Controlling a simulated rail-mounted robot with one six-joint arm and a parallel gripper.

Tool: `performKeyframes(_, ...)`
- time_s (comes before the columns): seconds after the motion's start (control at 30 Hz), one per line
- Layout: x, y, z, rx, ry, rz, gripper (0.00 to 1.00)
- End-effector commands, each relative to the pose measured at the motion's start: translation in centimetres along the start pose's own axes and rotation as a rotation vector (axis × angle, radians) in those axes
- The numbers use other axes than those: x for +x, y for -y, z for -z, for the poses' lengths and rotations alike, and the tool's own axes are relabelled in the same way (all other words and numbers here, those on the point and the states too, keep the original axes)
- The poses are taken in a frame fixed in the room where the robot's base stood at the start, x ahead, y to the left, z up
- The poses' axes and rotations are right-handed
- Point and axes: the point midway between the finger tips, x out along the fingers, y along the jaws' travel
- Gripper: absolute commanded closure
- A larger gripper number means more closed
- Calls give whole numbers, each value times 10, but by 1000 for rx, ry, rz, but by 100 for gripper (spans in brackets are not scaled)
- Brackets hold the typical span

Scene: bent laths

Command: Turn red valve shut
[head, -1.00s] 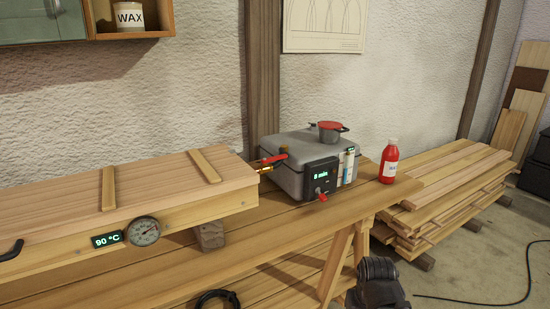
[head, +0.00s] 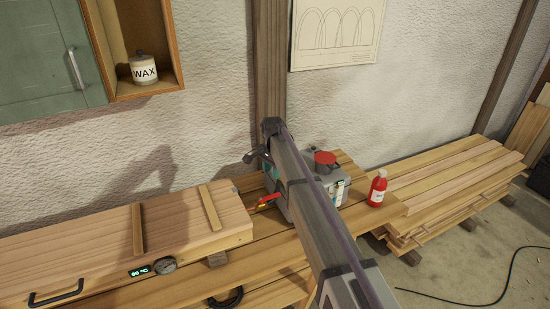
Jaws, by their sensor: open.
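The red valve (head: 267,199) is a lever handle beside the left side of the grey box, between that box and the long wooden box. My gripper (head: 254,160) is open and appears above the valve in the picture, apart from it. It looks empty; my arm partly hides its fingers. The grey box (head: 335,177) stands on the bench, and my arm covers much of its front, including the display and small red knob seen earlier.
The long wooden box (head: 90,245) with a dial and display fills the bench's left. A red-topped pot (head: 325,160) sits on the grey box. A red bottle (head: 377,188) stands to its right. A wall cupboard (head: 60,60) hangs upper left. Planks (head: 450,190) are stacked right.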

Motion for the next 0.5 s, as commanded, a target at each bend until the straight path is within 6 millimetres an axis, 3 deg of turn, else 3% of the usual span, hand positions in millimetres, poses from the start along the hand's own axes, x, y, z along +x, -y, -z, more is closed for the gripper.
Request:
performKeyframes(0.03,12,12,12,120,0,-1,55)
performKeyframes(0.17,14,6,8,317,0,-1,55)
performKeyframes(0.37,18,4,8,343,0,-1,55)
performKeyframes(0.5,38,4,8,343,0,-1,55)
